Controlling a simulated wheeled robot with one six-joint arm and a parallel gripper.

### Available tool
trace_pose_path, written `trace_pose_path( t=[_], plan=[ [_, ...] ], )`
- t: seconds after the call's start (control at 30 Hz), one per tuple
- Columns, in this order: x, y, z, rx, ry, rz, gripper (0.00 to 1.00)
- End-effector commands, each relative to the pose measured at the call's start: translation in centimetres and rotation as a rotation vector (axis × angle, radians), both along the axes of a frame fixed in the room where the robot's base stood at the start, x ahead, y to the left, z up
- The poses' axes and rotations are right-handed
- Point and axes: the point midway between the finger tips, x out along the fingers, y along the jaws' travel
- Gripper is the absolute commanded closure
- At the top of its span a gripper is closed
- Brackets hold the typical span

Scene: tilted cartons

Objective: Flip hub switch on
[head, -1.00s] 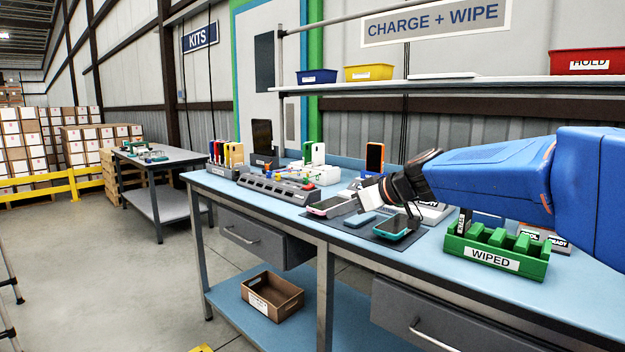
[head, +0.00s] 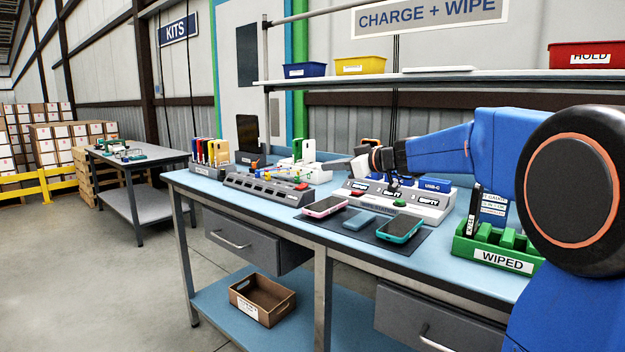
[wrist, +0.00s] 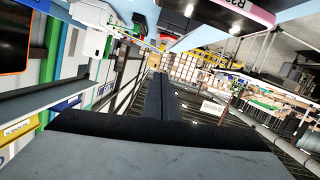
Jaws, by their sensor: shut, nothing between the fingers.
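A long dark grey hub strip (head: 265,188) with several slots lies on the blue bench, left of centre. A small red spot (head: 300,187), which may be its switch, shows at its right end; its setting is too small to tell. My gripper (head: 332,165) reaches in from the right above the bench, behind and to the right of the hub's right end, and points left. It does not appear to touch the hub. In the wrist view its dark fingers (wrist: 160,95) are together with nothing between them. I cannot pick out the hub in that view.
A grey charging station (head: 425,203) with EMPTY labels stands below my forearm. A dark mat holds a pink phone (head: 325,207), a blue-grey pad (head: 359,221) and a teal phone (head: 400,229). A green WIPED rack (head: 497,250) is at right. A shelf (head: 400,82) runs above.

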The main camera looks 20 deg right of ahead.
Motion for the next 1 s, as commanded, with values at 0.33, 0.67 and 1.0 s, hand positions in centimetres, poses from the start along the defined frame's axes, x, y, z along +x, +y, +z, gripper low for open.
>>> trace_pose_path(
  t=[0.33, 0.67, 1.0],
  plan=[
    [3.4, 2.4, -1.1, 0.000, 0.002, 0.004, 1.00],
    [8.1, 5.5, -2.5, 0.000, 0.003, 0.003, 1.00],
    [8.4, 4.8, -6.0, 0.000, 0.002, 0.000, 1.00]
  ],
)
